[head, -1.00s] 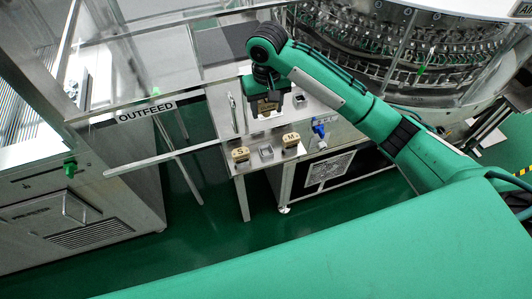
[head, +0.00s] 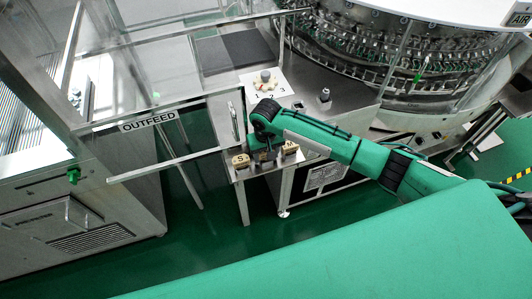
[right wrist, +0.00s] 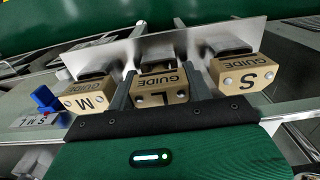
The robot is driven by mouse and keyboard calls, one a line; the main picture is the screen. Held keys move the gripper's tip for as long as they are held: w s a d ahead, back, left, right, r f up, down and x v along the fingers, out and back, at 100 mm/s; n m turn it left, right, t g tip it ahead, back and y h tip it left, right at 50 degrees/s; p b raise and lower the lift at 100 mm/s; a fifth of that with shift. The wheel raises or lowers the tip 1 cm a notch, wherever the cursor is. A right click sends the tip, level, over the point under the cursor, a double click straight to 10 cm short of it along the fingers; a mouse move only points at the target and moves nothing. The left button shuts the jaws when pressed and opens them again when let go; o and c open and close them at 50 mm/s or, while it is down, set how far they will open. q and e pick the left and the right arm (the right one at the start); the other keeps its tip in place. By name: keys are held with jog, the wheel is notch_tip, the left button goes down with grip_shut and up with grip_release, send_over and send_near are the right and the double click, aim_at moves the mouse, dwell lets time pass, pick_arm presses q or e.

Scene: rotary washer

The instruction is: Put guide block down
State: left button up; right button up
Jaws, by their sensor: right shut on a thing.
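My right gripper (head: 264,158) is low over the small steel shelf (head: 240,174), between two tan guide blocks. In the right wrist view, its fingers (right wrist: 161,90) are shut on the guide block marked L (right wrist: 162,86). The S guide block (head: 240,161) is on the left in the head view, and it also shows at the right of the wrist view (right wrist: 246,76). The M guide block (head: 290,148) is on the other side and shows in the wrist view (right wrist: 88,97). The L block lines up with them; whether it touches the shelf is hidden. My left gripper is not in view.
A steel table with a dial plate (head: 266,84) and a small knob (head: 325,95) stands behind the shelf. A blue part (right wrist: 44,98) is beside the M block. A clear guard with an OUTFEED sign (head: 149,121) is at the left, close to the shelf.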

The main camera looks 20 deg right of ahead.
jog(key=shift+f, duration=0.2)
jog(key=shift+f, duration=0.15)
jog(key=o, duration=1.2)
jog(key=shift+c, duration=0.2)
notch_tip(320, 180, up, 12)
jog(key=shift+r+b, duration=0.15)
jog(key=shift+b, duration=0.7)
jog(key=shift+a, duration=0.1)
